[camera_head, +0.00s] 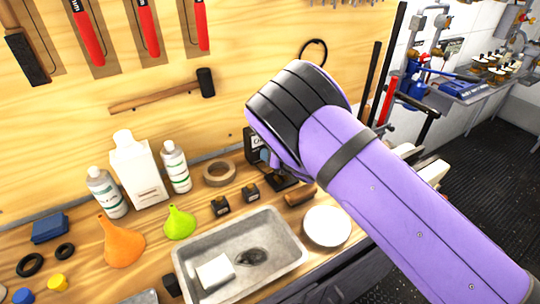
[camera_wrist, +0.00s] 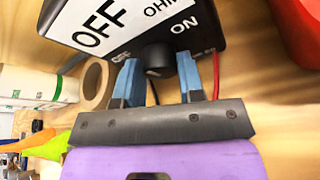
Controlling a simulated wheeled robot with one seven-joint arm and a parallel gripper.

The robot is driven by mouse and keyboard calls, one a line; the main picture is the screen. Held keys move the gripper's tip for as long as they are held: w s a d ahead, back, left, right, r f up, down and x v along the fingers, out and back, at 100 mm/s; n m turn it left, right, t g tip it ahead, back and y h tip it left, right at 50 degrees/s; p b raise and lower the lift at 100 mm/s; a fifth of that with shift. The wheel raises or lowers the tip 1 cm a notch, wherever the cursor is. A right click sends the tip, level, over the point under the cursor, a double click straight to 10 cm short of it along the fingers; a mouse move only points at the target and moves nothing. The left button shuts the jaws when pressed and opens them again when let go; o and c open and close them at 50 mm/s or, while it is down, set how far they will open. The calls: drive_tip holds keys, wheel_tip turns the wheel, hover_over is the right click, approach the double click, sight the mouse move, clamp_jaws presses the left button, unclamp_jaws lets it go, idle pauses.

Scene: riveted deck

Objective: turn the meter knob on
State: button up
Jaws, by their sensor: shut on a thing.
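The meter (camera_wrist: 195,35) is a black box with a white face, seen close up in the wrist view. Large letters on the face read OFF, with part of OHM beside them, and ON is marked at the right of the knob. The black knob (camera_wrist: 156,56) sits between the two blue fingers of my gripper (camera_wrist: 157,66), which is shut on it. In the head view the meter (camera_head: 251,143) stands at the back of the bench, mostly hidden behind my purple arm. My gripper (camera_head: 266,158) shows there only in part, in front of the meter.
A tape roll (camera_head: 219,173), small black blocks (camera_head: 220,205) and white bottles (camera_head: 137,168) stand left of the meter. A metal tray (camera_head: 240,290) and a white round thing (camera_head: 327,225) lie nearer. Tools hang on the wooden wall. A red wire (camera_wrist: 216,75) runs beside my right finger.

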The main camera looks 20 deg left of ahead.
drive_tip(key=shift+m+g+y, duration=0.3)
drive_tip(key=shift+m, duration=0.3)
drive_tip(key=o, duration=0.9)
drive_tip(key=v, duration=1)
drive_tip(key=shift+s+d, duration=0.15)
drive_tip(key=shift+d, duration=0.25)
